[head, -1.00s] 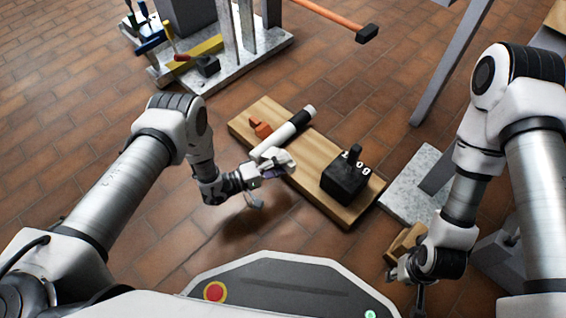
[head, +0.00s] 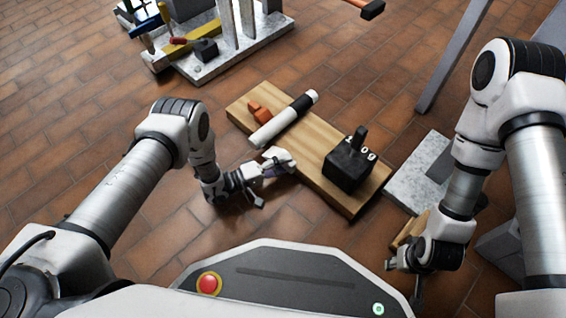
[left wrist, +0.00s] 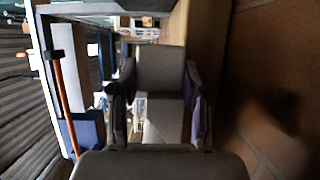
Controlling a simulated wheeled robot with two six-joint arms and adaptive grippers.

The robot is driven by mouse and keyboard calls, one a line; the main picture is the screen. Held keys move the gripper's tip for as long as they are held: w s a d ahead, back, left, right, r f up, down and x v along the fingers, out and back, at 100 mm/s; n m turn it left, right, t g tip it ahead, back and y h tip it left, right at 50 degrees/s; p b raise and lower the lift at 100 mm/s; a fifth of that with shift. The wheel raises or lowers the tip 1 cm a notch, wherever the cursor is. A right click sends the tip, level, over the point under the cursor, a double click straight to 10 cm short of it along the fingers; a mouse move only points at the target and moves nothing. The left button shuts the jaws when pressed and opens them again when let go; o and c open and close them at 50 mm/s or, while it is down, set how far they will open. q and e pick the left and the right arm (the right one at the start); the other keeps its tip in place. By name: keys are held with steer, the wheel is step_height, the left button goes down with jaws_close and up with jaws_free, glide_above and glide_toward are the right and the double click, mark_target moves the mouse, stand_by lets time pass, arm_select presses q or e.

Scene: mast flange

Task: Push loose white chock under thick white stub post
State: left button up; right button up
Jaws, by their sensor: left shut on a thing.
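My left gripper (head: 280,166) is shut on a pale block, which I take as the white chock (left wrist: 160,75). The chock shows between the two fingers in the left wrist view. In the head view the gripper is low, beside the near edge of the wooden board, and hides much of what it holds. Several pale upright posts (head: 228,35) stand on a stone slab at the top; I cannot tell which is the stub post. A white cylinder with a black band (head: 270,128) lies on the board. My right gripper (head: 405,267) is at the lower right; its jaws are unclear.
The stone slab (head: 215,68) holds tools and posts. Another slab (head: 410,182) with a grey beam is at the right. Open tiled floor lies left of the board.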

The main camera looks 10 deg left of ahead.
arm_select(q)
steer(key=shift+w+a, duration=0.7)
steer(key=shift+a, duration=0.3)
arm_select(e)
steer(key=shift+f, duration=0.15)
stand_by(0.7)
arm_select(q)
steer(key=o, duration=1.4)
steer(key=v, duration=1.2)
